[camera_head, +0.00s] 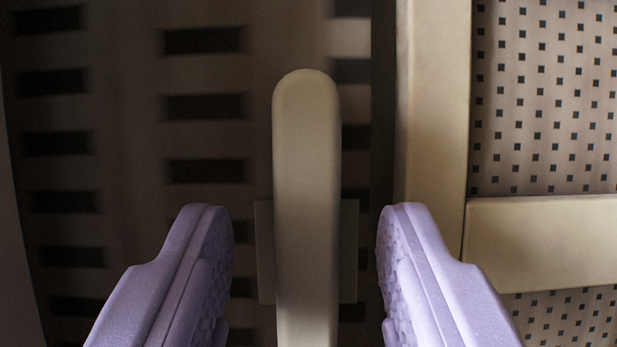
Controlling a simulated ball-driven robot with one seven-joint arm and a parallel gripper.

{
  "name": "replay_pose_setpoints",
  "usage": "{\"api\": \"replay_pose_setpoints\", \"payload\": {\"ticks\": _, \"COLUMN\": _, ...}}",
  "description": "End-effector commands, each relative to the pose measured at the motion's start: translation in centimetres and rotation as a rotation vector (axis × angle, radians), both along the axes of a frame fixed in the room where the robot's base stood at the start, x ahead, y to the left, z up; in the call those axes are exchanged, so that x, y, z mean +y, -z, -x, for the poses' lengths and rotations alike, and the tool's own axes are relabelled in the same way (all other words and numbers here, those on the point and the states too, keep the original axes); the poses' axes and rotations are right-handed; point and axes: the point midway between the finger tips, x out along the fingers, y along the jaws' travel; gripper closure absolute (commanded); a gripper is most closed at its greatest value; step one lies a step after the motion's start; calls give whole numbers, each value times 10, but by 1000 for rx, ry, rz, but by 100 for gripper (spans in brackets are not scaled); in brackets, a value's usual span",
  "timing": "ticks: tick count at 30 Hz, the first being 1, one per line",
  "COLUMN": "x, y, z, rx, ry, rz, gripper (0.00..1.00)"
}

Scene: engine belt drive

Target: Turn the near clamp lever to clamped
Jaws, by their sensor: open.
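A long beige bar with a rounded end, which looks like the clamp lever (307,170), runs up the middle of the picture. Its lower end leaves the picture at the bottom. A darker block (348,250) shows behind it on both sides. My gripper (305,245) is open, with one purple finger to the left of the lever and one to the right. Gaps show between both fingers and the lever. I cannot tell from this view whether the lever stands at clamped.
A beige frame post (432,110) stands close to the right finger, with a crossbar (545,240) going right from it. A perforated panel (545,95) fills the space behind. A dark slotted surface (130,150) lies behind the lever at left.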

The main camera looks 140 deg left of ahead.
Motion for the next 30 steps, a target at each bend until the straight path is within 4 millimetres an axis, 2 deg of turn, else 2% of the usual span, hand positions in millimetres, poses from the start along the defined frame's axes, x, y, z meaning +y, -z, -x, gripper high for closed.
{"api": "replay_pose_setpoints", "payload": {"ticks": 3, "x": -2, "y": 7, "z": -2, "rx": 0, "ry": 1, "rz": 0, "gripper": 53}}
{"api": "replay_pose_setpoints", "payload": {"ticks": 10, "x": -2, "y": 7, "z": -2, "rx": 0, "ry": 0, "rz": -1, "gripper": 53}}
{"api": "replay_pose_setpoints", "payload": {"ticks": 11, "x": -2, "y": 7, "z": -2, "rx": 0, "ry": 0, "rz": -1, "gripper": 58}}
{"api": "replay_pose_setpoints", "payload": {"ticks": 16, "x": -2, "y": 7, "z": -2, "rx": 0, "ry": 0, "rz": -1, "gripper": 97}}
{"api": "replay_pose_setpoints", "payload": {"ticks": 17, "x": -2, "y": 7, "z": -2, "rx": 0, "ry": 0, "rz": -1, "gripper": 100}}
{"api": "replay_pose_setpoints", "payload": {"ticks": 24, "x": -2, "y": 7, "z": -2, "rx": 1, "ry": 13, "rz": -1, "gripper": 100}}
{"api": "replay_pose_setpoints", "payload": {"ticks": 30, "x": -3, "y": 6, "z": -2, "rx": 0, "ry": 91, "rz": 0, "gripper": 100}}
